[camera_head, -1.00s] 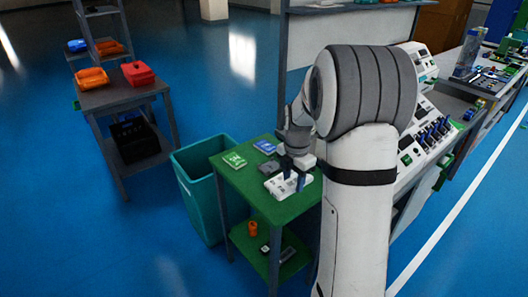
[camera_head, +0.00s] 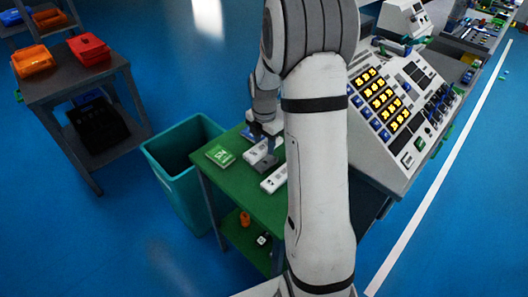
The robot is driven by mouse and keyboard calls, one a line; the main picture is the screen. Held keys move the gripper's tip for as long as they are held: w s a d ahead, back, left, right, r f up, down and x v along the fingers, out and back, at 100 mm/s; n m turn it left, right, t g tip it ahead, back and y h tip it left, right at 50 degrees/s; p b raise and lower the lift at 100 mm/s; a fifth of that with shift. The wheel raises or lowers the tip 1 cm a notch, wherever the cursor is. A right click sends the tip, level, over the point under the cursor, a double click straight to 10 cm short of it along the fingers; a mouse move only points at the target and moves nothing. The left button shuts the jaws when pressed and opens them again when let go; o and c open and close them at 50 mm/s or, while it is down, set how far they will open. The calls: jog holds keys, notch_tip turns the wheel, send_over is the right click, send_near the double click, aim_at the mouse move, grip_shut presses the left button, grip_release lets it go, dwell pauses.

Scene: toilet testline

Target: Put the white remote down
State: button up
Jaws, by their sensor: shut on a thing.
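My gripper (camera_head: 266,153) is over the green-topped table, partly hidden by my arm. It is shut on what looks like the white remote (camera_head: 256,151), a pale bar with a dark end. I cannot tell whether this bar touches the tabletop or is just above it. Another white, remote-like bar with dark marks (camera_head: 273,180) lies on the table nearer the camera, partly behind my arm. The green tabletop (camera_head: 246,190) has bare room at its front left.
A green box (camera_head: 220,155) and a blue item (camera_head: 250,133) are on the table. A teal bin (camera_head: 178,185) stands at its left. A sloped control console (camera_head: 395,105) rises at the right. A shelf rack (camera_head: 75,85) with coloured bins is at the far left.

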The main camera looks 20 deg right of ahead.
aim_at(264, 161)
jog(key=shift+s+f, duration=0.1)
jog(key=shift+f, duration=2.45)
jog(key=o, duration=1)
jog(key=shift+r, duration=0.1)
notch_tip(264, 161, up, 11)
jog(key=shift+r, duration=0.1)
jog(key=shift+s+a+r, duration=0.1)
jog(key=shift+r, duration=0.5)
jog(key=s+a+r+m+t, duration=0.1)
jog(key=s+a+r+m, duration=0.1)
jog(key=s+m, duration=0.5)
jog(key=s+a+r+m, duration=0.2)
jog(key=s+a+m, duration=0.3)
jog(key=s+m, duration=0.3)
jog(key=s+a+r+m+t, duration=0.1)
jog(key=s+a+r+m, duration=0.2)
jog(key=s+m, duration=0.4)
jog(key=shift+s+a+m+t, duration=0.15)
jog(key=shift+s+m+t, duration=0.15)
jog(key=shift+r, duration=0.15)
